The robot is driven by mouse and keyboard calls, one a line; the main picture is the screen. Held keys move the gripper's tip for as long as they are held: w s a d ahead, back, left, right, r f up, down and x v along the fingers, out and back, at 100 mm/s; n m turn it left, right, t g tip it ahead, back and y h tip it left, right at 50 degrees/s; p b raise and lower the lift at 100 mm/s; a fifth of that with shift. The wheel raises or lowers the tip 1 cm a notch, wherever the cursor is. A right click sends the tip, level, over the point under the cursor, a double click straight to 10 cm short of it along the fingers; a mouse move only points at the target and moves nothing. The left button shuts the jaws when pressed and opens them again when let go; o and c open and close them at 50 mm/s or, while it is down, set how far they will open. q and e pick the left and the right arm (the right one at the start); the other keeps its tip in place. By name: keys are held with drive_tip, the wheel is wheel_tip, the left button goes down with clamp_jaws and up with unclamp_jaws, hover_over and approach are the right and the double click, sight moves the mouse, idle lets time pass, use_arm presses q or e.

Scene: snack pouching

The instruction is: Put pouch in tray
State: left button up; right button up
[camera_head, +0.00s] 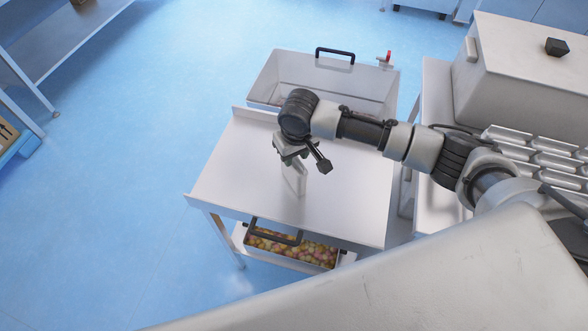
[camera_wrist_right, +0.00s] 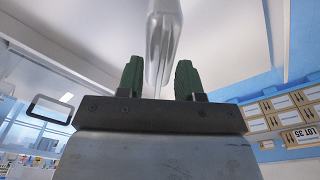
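My right gripper (camera_head: 291,157) points down over the white table (camera_head: 235,180) in the head view. A pale, slim pouch (camera_head: 296,180) stands upright just below it. In the right wrist view the pouch (camera_wrist_right: 163,40) looks silvery and narrows toward the gripper. Its narrow end lies between the two green fingers of the right gripper (camera_wrist_right: 160,80), which are apart, with a gap visible beside the pouch. A grey metal tray (camera_head: 280,72) with a dark handle stands behind the table; the arm hides part of its near side. My left gripper is not in view.
A bin of colourful snacks (camera_head: 310,252) sits under the table's front edge. At right, rows of silvery pouches (camera_head: 535,150) lie near a large lidded box (camera_head: 520,75). The table's left part is clear. Shelving (camera_head: 60,40) stands at far left.

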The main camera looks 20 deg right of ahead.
clamp_jaws()
